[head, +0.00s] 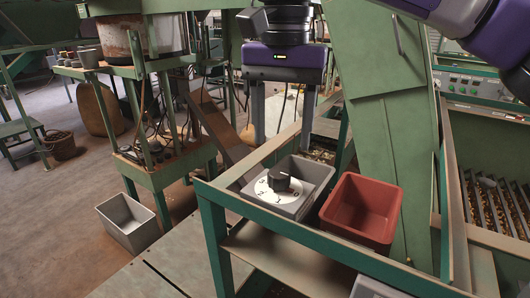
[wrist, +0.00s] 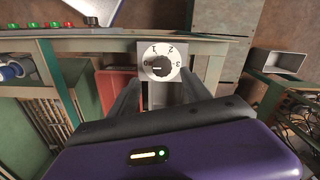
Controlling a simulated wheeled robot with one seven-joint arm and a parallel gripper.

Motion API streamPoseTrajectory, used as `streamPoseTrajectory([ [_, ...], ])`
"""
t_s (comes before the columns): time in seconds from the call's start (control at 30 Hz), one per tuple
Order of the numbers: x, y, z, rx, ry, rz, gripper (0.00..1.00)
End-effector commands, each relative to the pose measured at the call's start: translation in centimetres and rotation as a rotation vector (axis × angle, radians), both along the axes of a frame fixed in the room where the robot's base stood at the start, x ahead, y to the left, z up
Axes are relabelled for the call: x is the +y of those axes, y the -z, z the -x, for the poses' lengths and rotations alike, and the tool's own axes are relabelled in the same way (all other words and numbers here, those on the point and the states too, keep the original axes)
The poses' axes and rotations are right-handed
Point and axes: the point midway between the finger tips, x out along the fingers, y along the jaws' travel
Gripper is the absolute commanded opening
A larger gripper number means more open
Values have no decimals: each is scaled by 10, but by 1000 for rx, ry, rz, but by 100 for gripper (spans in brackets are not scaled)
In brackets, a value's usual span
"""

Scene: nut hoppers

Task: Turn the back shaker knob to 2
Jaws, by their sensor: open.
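A black knob (head: 282,178) sits on a white numbered dial (head: 266,192) on top of a grey box (head: 296,208). In the wrist view the knob (wrist: 158,68) shows with 0 at the left, 1 and 2 at the top and 3 at the right. Its short bar lies roughly sideways with the light mark toward the 0 side, though the mark is small. My gripper (head: 281,135) is open and empty, pointing down, above and behind the knob in the head view. Its two fingers straddle the view below the dial in the wrist view (wrist: 160,90), apart from the knob.
A red bin (head: 348,228) stands right beside the dial box, and a grey bin (head: 312,170) stands behind it. A green frame rail (head: 300,242) runs in front. A tall green cabinet (head: 377,130) rises behind at right. Another grey bin (head: 128,240) is on the floor at left.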

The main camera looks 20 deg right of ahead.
Motion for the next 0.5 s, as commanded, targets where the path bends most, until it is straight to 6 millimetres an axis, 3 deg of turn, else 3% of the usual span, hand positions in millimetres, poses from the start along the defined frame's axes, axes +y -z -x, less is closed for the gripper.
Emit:
streamPoseTrajectory([
  [0.17,0,13,0,1,0,0,57],
  [0.5,0,63,1,2,-2,-1,57],
])
